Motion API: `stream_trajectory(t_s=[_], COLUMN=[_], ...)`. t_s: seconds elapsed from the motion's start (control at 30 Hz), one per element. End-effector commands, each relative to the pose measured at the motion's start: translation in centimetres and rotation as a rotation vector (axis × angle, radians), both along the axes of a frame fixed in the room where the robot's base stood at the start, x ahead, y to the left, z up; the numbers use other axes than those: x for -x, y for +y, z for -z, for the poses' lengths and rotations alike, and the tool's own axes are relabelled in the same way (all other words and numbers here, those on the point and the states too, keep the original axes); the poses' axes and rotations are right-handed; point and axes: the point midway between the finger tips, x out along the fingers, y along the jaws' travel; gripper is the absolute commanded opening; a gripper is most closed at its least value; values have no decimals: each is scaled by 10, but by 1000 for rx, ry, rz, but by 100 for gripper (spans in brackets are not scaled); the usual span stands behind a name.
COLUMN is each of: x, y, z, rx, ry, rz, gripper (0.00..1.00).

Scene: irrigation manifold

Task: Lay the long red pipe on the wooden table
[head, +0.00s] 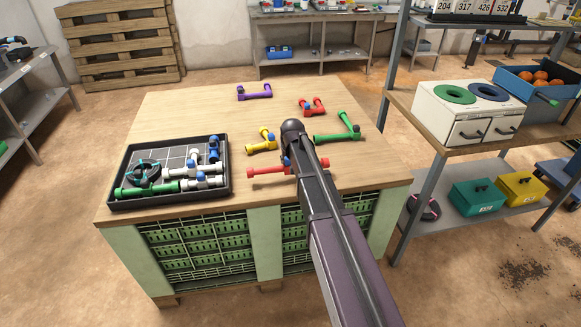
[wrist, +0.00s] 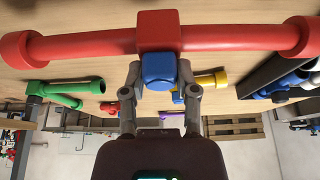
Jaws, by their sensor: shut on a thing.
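The long red pipe (head: 268,170) is near the front edge of the wooden table (head: 185,112) in the head view, its middle hidden behind my arm. In the wrist view the red pipe (wrist: 85,45) spans the top of the picture, with a square red block and a blue knob (wrist: 158,70) at its middle. My gripper (wrist: 159,72) is shut on the pipe at this blue knob, one finger on each side. The pipe looks about level; I cannot tell whether it touches the tabletop.
A black tray (head: 118,203) of green, white and blue fittings sits at the table's left. Purple (head: 255,92), yellow (head: 262,146), short red (head: 312,107) and green (head: 338,136) pipes lie farther back. Bare wood lies left of centre. A shelf unit (head: 398,97) stands to the right.

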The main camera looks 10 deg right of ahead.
Motion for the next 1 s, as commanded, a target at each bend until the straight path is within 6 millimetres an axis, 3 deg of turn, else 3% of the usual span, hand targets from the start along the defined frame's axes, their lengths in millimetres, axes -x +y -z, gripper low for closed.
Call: stream_trajectory(t_s=[0.53, 1.0], x=[0, 0], y=[1, 1], z=[33, 35], rx=[0, 0], ry=[0, 0], rz=[-1, -1], gripper=[0, 0])
